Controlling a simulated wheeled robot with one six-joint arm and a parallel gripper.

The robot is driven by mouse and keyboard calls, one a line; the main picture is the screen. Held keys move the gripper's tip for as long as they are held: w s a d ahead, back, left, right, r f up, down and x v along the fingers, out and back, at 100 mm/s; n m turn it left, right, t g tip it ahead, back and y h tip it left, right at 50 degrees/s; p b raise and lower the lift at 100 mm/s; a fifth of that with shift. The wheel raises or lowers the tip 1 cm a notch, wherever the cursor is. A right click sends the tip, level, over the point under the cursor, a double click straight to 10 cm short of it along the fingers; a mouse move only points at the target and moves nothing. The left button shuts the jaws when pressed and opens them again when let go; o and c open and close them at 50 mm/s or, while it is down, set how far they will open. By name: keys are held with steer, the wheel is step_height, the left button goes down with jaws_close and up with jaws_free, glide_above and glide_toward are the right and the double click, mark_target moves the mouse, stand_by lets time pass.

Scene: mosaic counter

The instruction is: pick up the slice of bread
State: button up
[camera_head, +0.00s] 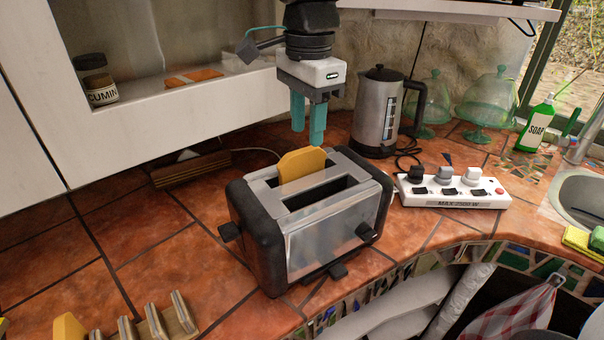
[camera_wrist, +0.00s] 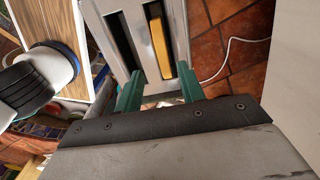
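A yellow-orange slice of bread (camera_head: 302,165) stands upright in the rear slot of a silver and black toaster (camera_head: 328,242), its top sticking out. The front slot looks empty. My gripper (camera_head: 308,138) points down above the toaster, close to the slice and slightly behind it in the head view. Its two green fingers are apart with nothing between them. In the wrist view the slice (camera_wrist: 160,50) lies in one slot of the toaster (camera_wrist: 125,35), beyond the open fingertips (camera_wrist: 159,80), nearer the right finger. The slice's lower part is hidden in the slot.
A metal kettle (camera_head: 378,118) and a white power strip (camera_head: 453,191) stand right of the toaster. A rack (camera_head: 157,322) with another yellow-orange piece (camera_head: 68,327) is at the lower left. A wall cabinet (camera_head: 130,140) is at left.

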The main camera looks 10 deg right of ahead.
mark_target(303, 150)
steer(key=f, duration=0.6)
steer(key=shift+w+a+f, duration=0.1)
steer(key=shift+w+a, duration=0.1)
steer(key=shift+a, duration=0.1)
steer(key=c, duration=0.7)
